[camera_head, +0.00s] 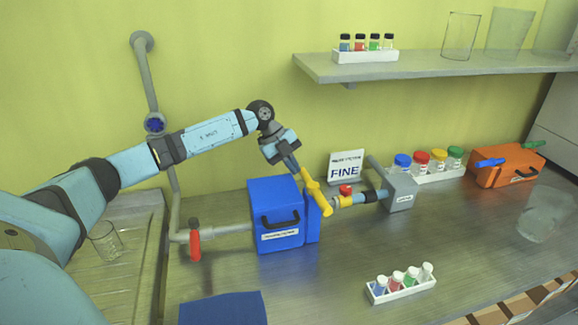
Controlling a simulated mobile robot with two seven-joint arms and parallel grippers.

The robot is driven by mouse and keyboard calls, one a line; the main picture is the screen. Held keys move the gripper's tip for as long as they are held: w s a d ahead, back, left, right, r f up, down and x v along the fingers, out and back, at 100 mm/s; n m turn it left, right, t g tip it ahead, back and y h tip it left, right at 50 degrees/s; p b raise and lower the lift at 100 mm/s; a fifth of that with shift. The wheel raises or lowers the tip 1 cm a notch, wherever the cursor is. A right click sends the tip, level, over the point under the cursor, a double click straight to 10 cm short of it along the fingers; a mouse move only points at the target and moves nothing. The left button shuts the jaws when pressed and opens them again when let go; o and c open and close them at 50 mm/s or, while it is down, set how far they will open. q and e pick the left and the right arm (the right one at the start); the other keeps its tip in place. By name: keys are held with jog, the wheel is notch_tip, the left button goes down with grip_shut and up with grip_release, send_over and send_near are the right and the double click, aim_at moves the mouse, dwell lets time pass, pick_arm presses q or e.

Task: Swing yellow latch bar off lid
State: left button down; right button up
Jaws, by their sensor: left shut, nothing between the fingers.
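The yellow latch bar (317,192) stands slanted against the right side of the blue box (275,207). The box has a black handle and a white label on its front lid. My left gripper (297,172) comes down from above, shut and empty, with its fingertips at the upper end of the yellow bar. I cannot tell whether they touch it. My right gripper is not in view.
A pipe with a red valve handle (195,241) joins the box on the left. A grey block (400,190) with a pipe stands to the right. A white vial rack (402,289) sits in front. A shelf (430,66) hangs above. The counter between box and rack is clear.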

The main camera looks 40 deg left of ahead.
pick_arm(q)
jog(key=shift+w+d, duration=0.1)
jog(key=shift+w, duration=0.2)
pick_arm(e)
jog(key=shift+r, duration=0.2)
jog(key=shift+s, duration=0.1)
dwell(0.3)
